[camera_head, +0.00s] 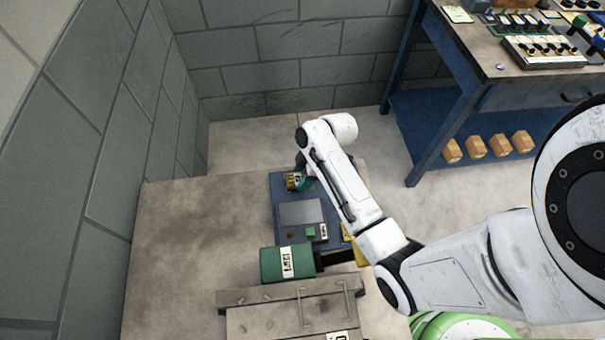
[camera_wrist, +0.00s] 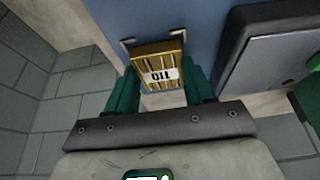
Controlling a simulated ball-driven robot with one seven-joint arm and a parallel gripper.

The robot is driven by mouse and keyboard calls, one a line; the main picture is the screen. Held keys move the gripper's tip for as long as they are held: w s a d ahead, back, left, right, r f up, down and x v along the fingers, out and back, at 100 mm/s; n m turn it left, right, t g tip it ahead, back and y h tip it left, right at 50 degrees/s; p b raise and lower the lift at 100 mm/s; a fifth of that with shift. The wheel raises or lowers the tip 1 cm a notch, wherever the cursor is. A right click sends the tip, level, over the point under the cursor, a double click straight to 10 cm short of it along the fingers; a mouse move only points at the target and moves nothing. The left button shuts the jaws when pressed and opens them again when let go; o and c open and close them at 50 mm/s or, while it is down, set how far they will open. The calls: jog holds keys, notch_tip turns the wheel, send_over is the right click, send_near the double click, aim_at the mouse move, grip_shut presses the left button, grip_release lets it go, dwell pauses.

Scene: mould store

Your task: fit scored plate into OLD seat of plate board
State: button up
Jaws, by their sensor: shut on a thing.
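The scored plate (camera_wrist: 158,57) is brass-coloured with dark grooves and a white label that I cannot read surely. My gripper (camera_wrist: 160,80) is shut on it, one green finger at each side. In the head view the plate (camera_head: 292,181) is at the far left end of the blue plate board (camera_head: 282,212), partly hidden by my gripper (camera_head: 300,182). In the wrist view pale corner brackets (camera_wrist: 128,41) show on the blue board (camera_wrist: 190,12) just beyond the plate's far edge. I cannot tell whether the plate touches the board. No OLD marking on a seat is readable.
A grey panel (camera_head: 300,213) with a small green block (camera_head: 310,231) is on the board. A green box (camera_head: 286,264) and a handled grey case (camera_head: 290,298) stand nearer on the bench (camera_head: 180,230). Block walls close the left and back. A blue workbench (camera_head: 470,60) stands right.

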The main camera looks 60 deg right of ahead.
jog(key=shift+f, duration=0.2)
jog(key=o, duration=1.4)
jog(key=shift+r, duration=0.1)
